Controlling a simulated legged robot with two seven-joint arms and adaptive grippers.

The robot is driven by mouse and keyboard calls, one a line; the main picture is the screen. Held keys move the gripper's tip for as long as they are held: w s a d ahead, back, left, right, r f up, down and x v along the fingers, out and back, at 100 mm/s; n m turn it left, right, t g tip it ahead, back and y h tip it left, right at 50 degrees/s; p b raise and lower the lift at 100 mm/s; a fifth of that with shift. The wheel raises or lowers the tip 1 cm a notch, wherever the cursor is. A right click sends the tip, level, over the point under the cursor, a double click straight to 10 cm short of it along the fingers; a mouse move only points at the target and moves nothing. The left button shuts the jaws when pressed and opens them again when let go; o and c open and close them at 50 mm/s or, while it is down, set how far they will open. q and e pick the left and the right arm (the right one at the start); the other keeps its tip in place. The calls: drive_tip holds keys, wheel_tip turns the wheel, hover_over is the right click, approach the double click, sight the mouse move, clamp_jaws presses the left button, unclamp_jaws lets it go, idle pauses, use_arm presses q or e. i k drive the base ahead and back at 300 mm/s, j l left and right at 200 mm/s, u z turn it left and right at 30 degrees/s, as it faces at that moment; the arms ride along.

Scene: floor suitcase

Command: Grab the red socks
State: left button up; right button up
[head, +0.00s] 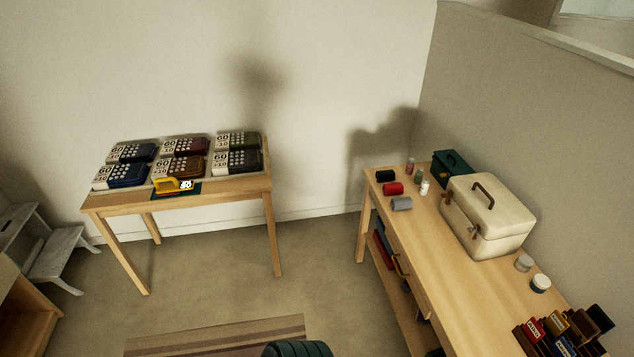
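A small red roll (393,188), which looks like the rolled red socks, lies on the far end of the wooden table at the right. A black roll (385,176) lies just behind it and a grey roll (401,203) just in front of it. All three are apart and uncovered. Neither of my grippers is in view.
The right table (428,253) also holds small bottles (425,187), a dark green box (452,167), a cream case (490,217), jars (540,283) and several small boxes at its near end. A left table (226,187) holds several dark packs. Floor lies between the tables.

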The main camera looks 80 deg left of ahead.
sight(394, 188)
drive_tip(key=u, duration=1.95)
drive_tip(key=i+j+z, duration=0.2)
drive_tip(key=z, duration=0.3)
drive_tip(key=i+j+z, duration=0.15)
drive_tip(key=j+z, duration=0.15)
drive_tip(key=z, duration=0.15)
